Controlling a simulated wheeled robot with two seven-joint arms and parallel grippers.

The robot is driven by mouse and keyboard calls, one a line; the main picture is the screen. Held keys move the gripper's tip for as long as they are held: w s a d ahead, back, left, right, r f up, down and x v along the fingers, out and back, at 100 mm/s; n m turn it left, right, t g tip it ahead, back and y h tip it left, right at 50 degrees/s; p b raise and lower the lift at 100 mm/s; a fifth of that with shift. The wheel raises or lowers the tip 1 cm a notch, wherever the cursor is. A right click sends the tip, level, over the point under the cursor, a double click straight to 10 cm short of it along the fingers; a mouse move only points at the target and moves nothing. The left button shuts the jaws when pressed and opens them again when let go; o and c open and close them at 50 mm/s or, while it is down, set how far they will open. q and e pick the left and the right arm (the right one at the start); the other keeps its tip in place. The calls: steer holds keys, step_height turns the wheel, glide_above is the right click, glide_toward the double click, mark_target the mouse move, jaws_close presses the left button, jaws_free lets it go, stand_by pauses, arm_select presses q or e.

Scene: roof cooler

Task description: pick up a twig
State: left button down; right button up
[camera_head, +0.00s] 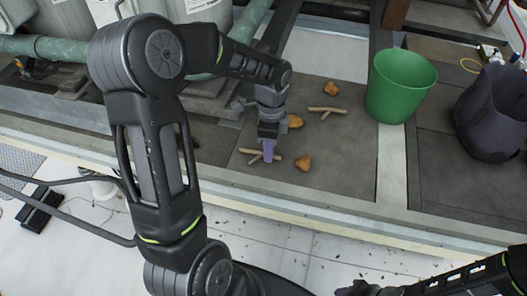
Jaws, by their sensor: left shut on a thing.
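One twig (247,152) lies at my left gripper (268,153), which points down at it on the dark roof surface. The jaws are shut on this twig, and parts of it stick out to both sides. A second forked twig (327,110) lies farther back to the right, apart from the gripper. My right arm shows at the lower right, with its gripper (362,288) cut by the bottom edge; its jaws cannot be read.
Brown leaf-like lumps lie around: one (303,164) in front, one (295,121) beside the gripper and one (331,87) behind. A green bucket (398,88) and a dark bag (493,115) stand to the right. Green pipes (62,50) and a raised front ledge (330,215) border the surface.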

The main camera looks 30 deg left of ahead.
arm_select(q)
step_height(320, 180, up, 10)
steer(key=b, duration=0.1)
stand_by(0.4)
